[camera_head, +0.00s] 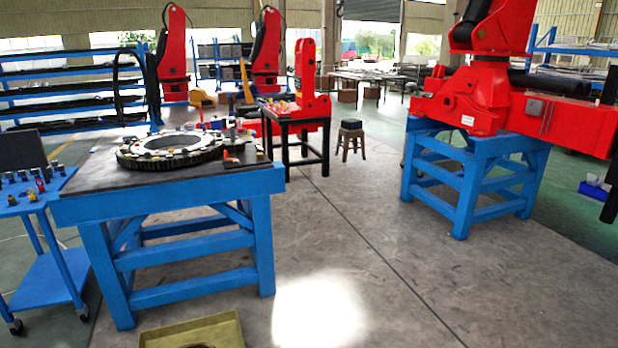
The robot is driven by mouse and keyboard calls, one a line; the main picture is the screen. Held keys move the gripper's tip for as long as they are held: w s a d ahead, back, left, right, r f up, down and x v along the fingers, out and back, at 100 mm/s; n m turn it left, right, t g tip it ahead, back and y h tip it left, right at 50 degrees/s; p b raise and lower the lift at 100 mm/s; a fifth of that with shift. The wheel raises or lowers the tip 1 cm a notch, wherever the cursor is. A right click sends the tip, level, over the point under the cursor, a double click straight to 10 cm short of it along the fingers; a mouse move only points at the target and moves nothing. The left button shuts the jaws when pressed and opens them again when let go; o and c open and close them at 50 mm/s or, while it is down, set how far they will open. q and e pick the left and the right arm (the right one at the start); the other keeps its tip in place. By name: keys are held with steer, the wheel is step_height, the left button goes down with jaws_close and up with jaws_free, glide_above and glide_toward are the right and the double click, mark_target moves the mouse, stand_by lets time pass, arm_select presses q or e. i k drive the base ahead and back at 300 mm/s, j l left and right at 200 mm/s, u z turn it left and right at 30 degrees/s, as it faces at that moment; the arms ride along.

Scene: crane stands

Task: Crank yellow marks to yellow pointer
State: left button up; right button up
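A dark toothed ring (170,163) with a pale top lies flat on the dark top of a blue stand (166,215), left of centre. Several small coloured parts sit around the ring, too small to make out clearly. A small red-orange piece (231,160) is at the ring's right edge. I cannot tell which parts are the crank, the yellow marks or the yellow pointer. Neither of my grippers is in view.
A blue cart (50,190) with small parts stands at the left. A yellowish tray (195,332) lies on the floor in front. A large red crane (490,95) stands on a blue frame (470,175) at the right. The floor between the stands is clear.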

mark_target(233, 145)
steer(key=i, duration=1.05)
steer(key=i+l, duration=0.15)
steer(key=i, duration=0.95)
